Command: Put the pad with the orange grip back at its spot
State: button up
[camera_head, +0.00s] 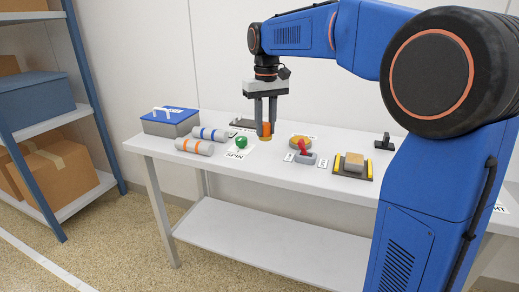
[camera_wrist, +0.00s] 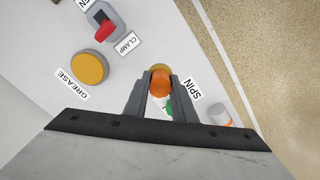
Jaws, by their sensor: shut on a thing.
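The pad with the orange grip (camera_head: 265,130) is upright between the fingers of my gripper (camera_head: 266,124), which is shut on it. Its tan lower part shows just under the grip, low over the table; I cannot tell whether it touches the top. In the wrist view the orange grip (camera_wrist: 160,88) sits between the fingertips (camera_wrist: 159,90). A round yellow-topped dish (camera_head: 300,141) stands to the right of the pad; in the wrist view it (camera_wrist: 88,68) lies beside the GREASE label. Which place is the pad's spot is not clear.
A green knob (camera_head: 241,142) by the SPIN label stands close left of the pad. A red lever (camera_head: 303,148) and a block on a dark plate (camera_head: 354,163) stand right. Striped rolls (camera_head: 195,146) and a blue-lidded box (camera_head: 170,121) are left on the white table (camera_head: 262,168).

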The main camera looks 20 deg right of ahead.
aim_at(266, 124)
jog(key=shift+f, duration=3.45)
jog(key=shift+f, duration=0.1)
jog(key=o, duration=0.9)
notch_tip(266, 124, up, 12)
jog(key=shift+r, duration=0.15)
